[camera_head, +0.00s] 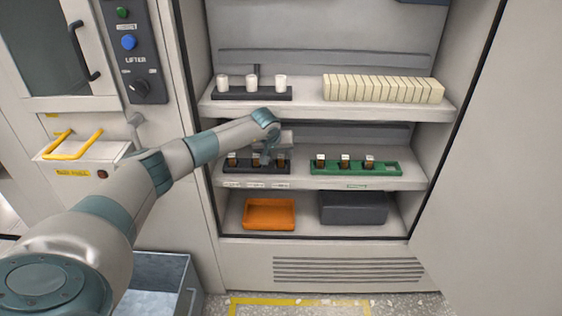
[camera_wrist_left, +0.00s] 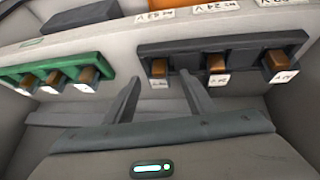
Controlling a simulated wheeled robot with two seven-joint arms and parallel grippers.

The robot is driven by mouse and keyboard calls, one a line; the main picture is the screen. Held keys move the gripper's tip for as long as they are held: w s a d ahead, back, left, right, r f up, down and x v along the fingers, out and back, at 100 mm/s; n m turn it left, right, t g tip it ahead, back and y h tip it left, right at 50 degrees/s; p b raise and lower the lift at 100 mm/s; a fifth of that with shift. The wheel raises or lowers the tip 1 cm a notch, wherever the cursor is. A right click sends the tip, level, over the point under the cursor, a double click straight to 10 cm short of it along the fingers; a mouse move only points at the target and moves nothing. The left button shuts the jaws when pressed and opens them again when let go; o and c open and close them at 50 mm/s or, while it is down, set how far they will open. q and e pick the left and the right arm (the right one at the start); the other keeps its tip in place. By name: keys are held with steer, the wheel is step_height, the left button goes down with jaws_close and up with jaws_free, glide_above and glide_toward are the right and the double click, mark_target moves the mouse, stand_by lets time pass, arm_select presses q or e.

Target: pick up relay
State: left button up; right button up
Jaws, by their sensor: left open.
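Relays are small brown blocks with white labels. In the head view, three sit in a black tray (camera_head: 240,169) on the middle shelf and three in a green tray (camera_head: 385,169) to its right. My left gripper (camera_head: 268,156) is open at the black tray and partly covers it. In the wrist view, turned around, the open fingers (camera_wrist_left: 161,84) point at the end relay (camera_wrist_left: 159,68) of the black tray (camera_wrist_left: 245,47), the one nearest the green tray (camera_wrist_left: 70,58). That relay shows between the fingertips; I cannot tell whether they touch it. My right gripper is not seen.
The upper shelf (camera_head: 308,108) is close above my left gripper and carries white cups (camera_head: 252,83) and a row of cream blocks (camera_head: 383,88). An orange tray (camera_head: 269,214) and a dark grey box (camera_head: 353,208) stand below. An open door (camera_head: 495,150) is at the right.

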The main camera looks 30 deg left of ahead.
arm_select(q)
steer(key=shift+w+f, duration=0.1)
steer(key=shift+f, duration=0.15)
steer(key=shift+c, duration=0.5)
steer(key=c, duration=1.1)
steer(key=shift+r, duration=0.1)
